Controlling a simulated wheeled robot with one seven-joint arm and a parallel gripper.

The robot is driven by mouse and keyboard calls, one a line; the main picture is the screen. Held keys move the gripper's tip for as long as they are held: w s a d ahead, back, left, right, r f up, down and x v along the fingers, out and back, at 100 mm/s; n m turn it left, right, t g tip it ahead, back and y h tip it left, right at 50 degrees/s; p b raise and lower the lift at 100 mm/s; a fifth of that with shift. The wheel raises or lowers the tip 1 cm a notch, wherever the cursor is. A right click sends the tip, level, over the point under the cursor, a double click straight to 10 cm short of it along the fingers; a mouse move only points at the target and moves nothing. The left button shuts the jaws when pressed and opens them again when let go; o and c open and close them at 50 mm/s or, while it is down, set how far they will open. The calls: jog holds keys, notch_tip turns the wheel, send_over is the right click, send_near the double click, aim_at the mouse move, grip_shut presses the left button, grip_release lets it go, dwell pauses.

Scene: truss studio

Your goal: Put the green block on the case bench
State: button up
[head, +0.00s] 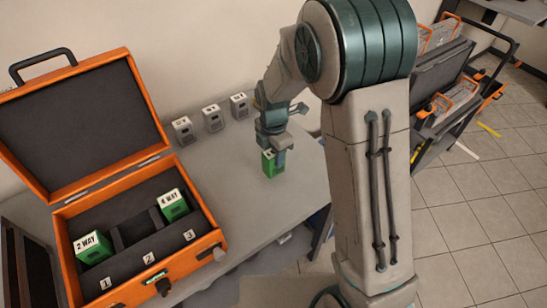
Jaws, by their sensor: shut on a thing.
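A green block (269,167) with a pale top is in my gripper (272,150), above or at the grey bench top (240,210) right of the orange case. My gripper is shut on it; the fingers partly hide it. I cannot tell whether its base touches the bench. The open orange case (217,238) stands on the left of the bench. Inside it, a green block marked "2 WAY" (92,247) sits above label 1, and another green block (174,206) sits above label 3. The middle slot (140,229), above label 2, is empty.
Several grey blocks, one of them here (213,118), stand in a row along the wall at the back of the bench. A dark cart (440,100) with orange-handled items stands at the right on the tiled floor. The bench front middle is clear.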

jog(key=shift+f, duration=1.35)
jog(key=shift+f, duration=0.2)
jog(key=o, duration=1.2)
jog(key=shift+r, duration=0.1)
